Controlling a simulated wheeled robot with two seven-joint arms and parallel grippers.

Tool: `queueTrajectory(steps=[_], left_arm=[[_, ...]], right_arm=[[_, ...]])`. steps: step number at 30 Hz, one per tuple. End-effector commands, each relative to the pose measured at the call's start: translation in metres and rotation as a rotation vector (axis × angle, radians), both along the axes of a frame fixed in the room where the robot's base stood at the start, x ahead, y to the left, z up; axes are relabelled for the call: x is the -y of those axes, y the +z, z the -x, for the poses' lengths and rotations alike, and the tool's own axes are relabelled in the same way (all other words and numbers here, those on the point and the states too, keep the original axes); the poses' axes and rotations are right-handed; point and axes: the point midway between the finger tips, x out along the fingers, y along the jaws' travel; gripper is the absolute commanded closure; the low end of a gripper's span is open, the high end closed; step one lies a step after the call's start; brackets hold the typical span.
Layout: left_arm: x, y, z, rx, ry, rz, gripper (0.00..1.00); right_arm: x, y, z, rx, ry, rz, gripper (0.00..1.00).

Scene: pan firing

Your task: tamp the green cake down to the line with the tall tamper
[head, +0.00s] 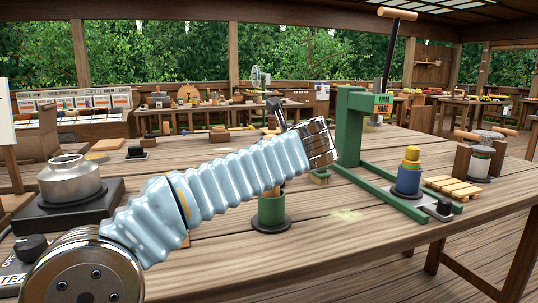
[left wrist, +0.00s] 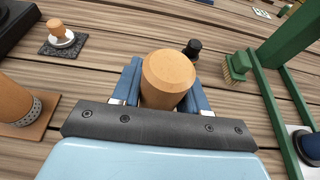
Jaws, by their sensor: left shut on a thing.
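My left gripper (left wrist: 166,90) is shut on a round wooden knob (left wrist: 168,68), seen from above between its blue fingers. The knob looks like a tamper's handle; the part below it is hidden. In the head view my pale blue arm crosses the middle and hides the fingers. Under the arm a green cylinder (head: 272,212) stands upright on a dark round base on the table. Its top is mostly covered by the arm. I cannot see the cake's surface or the line, nor whether the held piece touches the cake. My right gripper is not in view.
A green press frame (head: 352,130) with a long lever stands right of the arm, with a blue cylinder (head: 409,178) at its foot. A small brush (left wrist: 236,68) lies beside it. A metal pot (head: 72,178) sits at left.

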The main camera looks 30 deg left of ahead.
Motion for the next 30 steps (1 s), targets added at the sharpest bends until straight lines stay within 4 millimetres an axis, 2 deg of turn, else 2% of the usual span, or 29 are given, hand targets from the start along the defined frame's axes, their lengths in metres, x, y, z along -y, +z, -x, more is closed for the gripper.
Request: queueTrajectory(steps=[11, 28, 30], left_arm=[[0.000, 0.002, 0.000, -0.004, 0.000, 0.001, 0.94], [0.000, 0.052, 0.000, 0.000, 0.000, 0.000, 0.94], [0.000, 0.054, 0.000, 0.003, 0.001, 0.001, 0.94]], right_arm=[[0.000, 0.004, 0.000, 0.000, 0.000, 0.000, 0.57], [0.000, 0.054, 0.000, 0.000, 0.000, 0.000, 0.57], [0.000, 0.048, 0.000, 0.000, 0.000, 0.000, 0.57]])
